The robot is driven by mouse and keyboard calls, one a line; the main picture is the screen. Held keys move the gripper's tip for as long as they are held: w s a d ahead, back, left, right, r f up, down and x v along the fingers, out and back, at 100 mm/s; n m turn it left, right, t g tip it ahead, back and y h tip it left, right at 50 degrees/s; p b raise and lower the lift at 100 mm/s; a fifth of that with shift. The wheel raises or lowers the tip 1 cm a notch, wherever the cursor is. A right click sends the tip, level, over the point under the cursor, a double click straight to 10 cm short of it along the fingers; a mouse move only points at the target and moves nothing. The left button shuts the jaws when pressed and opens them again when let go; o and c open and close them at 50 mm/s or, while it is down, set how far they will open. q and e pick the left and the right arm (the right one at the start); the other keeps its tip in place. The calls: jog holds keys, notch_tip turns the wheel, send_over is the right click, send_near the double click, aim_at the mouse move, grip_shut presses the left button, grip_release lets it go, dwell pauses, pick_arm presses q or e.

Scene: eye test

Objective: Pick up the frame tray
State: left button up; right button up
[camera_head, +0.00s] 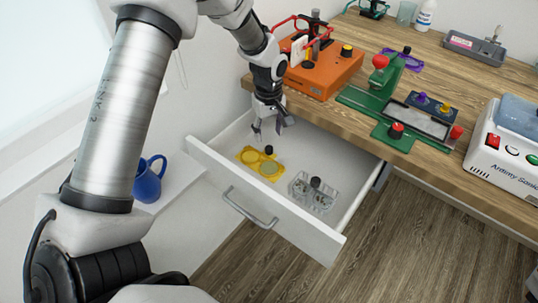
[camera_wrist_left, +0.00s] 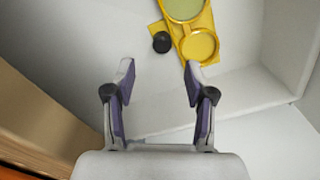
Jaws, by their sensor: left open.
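An open white drawer (camera_head: 207,158) holds two trays. One is a yellow tray (camera_head: 249,157) with two round rings and a black knob (camera_head: 269,149). The other is a clear tray (camera_head: 325,200) with round pieces and a black knob (camera_head: 315,182). I cannot tell for sure which is the frame tray. My left gripper (camera_head: 270,132) is open and empty, pointing down above the drawer's back left part, close to the yellow tray. In the left wrist view the yellow tray (camera_wrist_left: 184,33) is partly cut off at the top, beyond the open fingers (camera_wrist_left: 159,72). My right gripper is not in view.
The wooden desk (camera_head: 345,115) edges the drawer at the back. On it stand an orange device (camera_head: 330,75), a green fixture (camera_head: 365,101) and a white machine (camera_head: 500,150). A blue mug (camera_head: 148,184) sits on a ledge at left. The drawer's front panel (camera_head: 290,228) has a handle.

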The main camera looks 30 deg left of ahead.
aim_at(268, 147)
pick_arm(q)
notch_tip(268, 147, down, 6)
jog(key=shift+s+d+r, duration=0.1)
jog(key=shift+s+d, duration=0.05)
jog(key=shift+s+r, duration=0.15)
jog(key=shift+s, duration=0.05)
jog(key=shift+c, duration=0.4)
jog(key=shift+w, duration=0.1)
grip_shut()
